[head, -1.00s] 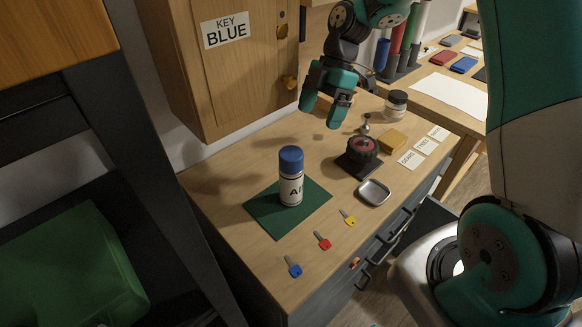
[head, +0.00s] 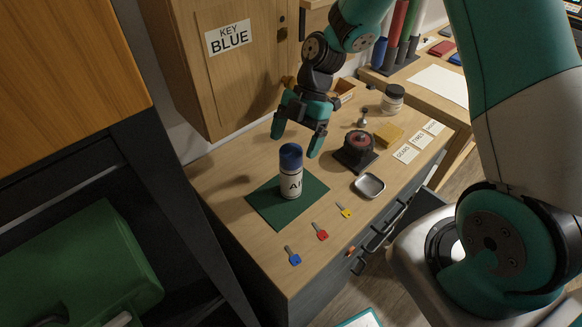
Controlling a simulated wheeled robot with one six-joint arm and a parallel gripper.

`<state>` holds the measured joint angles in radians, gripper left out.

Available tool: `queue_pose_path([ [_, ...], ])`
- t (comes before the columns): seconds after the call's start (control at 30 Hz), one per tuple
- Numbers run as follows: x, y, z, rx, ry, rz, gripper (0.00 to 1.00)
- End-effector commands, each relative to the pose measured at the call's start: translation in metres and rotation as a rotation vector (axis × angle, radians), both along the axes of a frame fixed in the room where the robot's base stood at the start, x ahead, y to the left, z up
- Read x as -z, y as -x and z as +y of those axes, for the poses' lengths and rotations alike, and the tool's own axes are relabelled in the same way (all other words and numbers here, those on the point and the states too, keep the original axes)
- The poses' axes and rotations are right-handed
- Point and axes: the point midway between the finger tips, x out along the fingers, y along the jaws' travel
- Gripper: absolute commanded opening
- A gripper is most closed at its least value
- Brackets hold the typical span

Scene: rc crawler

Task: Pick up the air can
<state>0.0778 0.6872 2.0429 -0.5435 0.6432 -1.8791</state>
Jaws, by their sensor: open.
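The air can (head: 291,184) is white with a blue cap and dark lettering. It stands upright on a dark green mat (head: 266,209) on the wooden bench. My gripper (head: 295,147) is teal and dark, with its two fingers apart and pointing down. In the picture its fingertips are just above and around the height of the can's cap, one on each side. I cannot tell the exact gap between fingers and cap. Nothing is held.
Blue (head: 292,256), red (head: 320,232) and yellow (head: 344,211) keys lie in front of the mat. A metal tray (head: 369,185) and a black stand with a wheel (head: 356,152) are to the right. A wooden cabinet labelled KEY BLUE (head: 229,80) rises behind.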

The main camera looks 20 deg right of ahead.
Motion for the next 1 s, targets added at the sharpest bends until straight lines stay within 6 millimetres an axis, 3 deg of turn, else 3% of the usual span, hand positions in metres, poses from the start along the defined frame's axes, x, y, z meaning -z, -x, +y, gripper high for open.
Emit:
queue_pose_path([
  [0.33,0.038,0.012,0.02,-0.001,0.0,0.004,0.86],
  [0.63,0.044,0.013,0.022,0.0,0.0,0.001,0.86],
  [0.93,0.043,0.013,0.022,0.0,0.0,0.001,0.18],
  [1.0,0.043,0.013,0.022,0.0,0.0,0.0,0.12],
])
